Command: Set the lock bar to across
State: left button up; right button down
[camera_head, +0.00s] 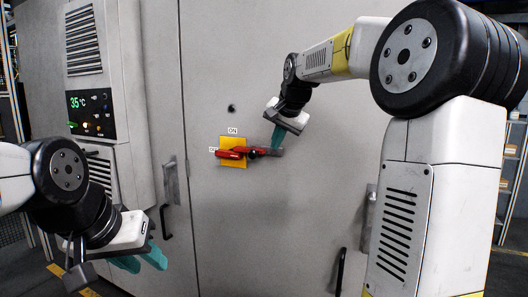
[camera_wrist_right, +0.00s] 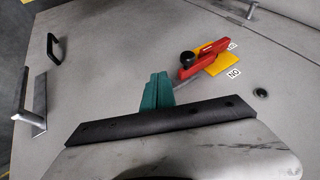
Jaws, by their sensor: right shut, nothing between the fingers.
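The lock bar (camera_head: 229,153) is a red bar on a yellow plate (camera_head: 234,141) on the grey cabinet door. It lies about level in the head view, with a darker end at the right. In the right wrist view the red bar (camera_wrist_right: 212,53) has a black knob (camera_wrist_right: 187,58). My right gripper (camera_head: 277,137) is at the bar's right end. Its teal fingers (camera_wrist_right: 157,91) are shut and empty, beside the bar's grey end; whether they touch it I cannot tell. My left gripper (camera_head: 141,260) is low at the left, fingers apart, away from the bar.
An "ON" label (camera_head: 233,131) is above the plate; another label at its left is partly hidden. A small black knob (camera_head: 232,108) is on the door above. Door handles (camera_head: 165,220) stick out at the left, and another (camera_head: 340,270) at the lower right. A display panel (camera_head: 91,112) is at the left.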

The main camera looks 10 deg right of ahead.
jog(key=v, duration=0.3)
jog(key=s+f+n, duration=0.2)
jog(key=s+f, duration=0.3)
jog(key=s, duration=0.5)
jog(key=s+a+f+n+g, duration=0.1)
jog(key=s+f+n, duration=0.1)
jog(key=s+f, duration=0.4)
jog(key=s+f+n, duration=0.3)
jog(key=s+f, duration=0.3)
jog(key=s, duration=0.7)
jog(key=shift+s+a+y, duration=0.4)
jog(key=shift+r, duration=0.1)
